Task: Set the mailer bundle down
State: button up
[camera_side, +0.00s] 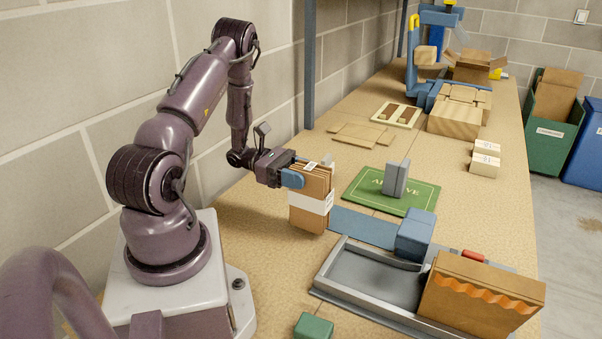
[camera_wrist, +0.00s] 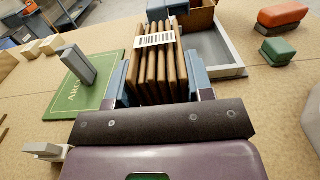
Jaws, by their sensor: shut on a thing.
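The mailer bundle (camera_side: 312,204) is a stack of brown mailers with a white band and a barcode label. It stands upright on edge, in front of my arm in the side view. My gripper (camera_side: 294,178) is shut on its upper part, with blue finger pads on either side. In the wrist view the bundle (camera_wrist: 158,70) sits between the two fingers (camera_wrist: 158,88), its edges facing the camera. Its lower end is at or just above the tabletop; I cannot tell if it touches.
A green mat (camera_side: 365,197) with a grey upright block (camera_side: 396,179) lies right of the bundle. A blue strip (camera_side: 362,227), a blue block (camera_side: 415,235), a grey tray (camera_side: 372,278) and a cardboard box (camera_side: 480,300) are nearer the camera. Bare tabletop (camera_side: 262,230) shows left of the bundle.

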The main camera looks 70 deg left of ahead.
jog(key=shift+f, duration=0.45)
jog(key=o, duration=1.3)
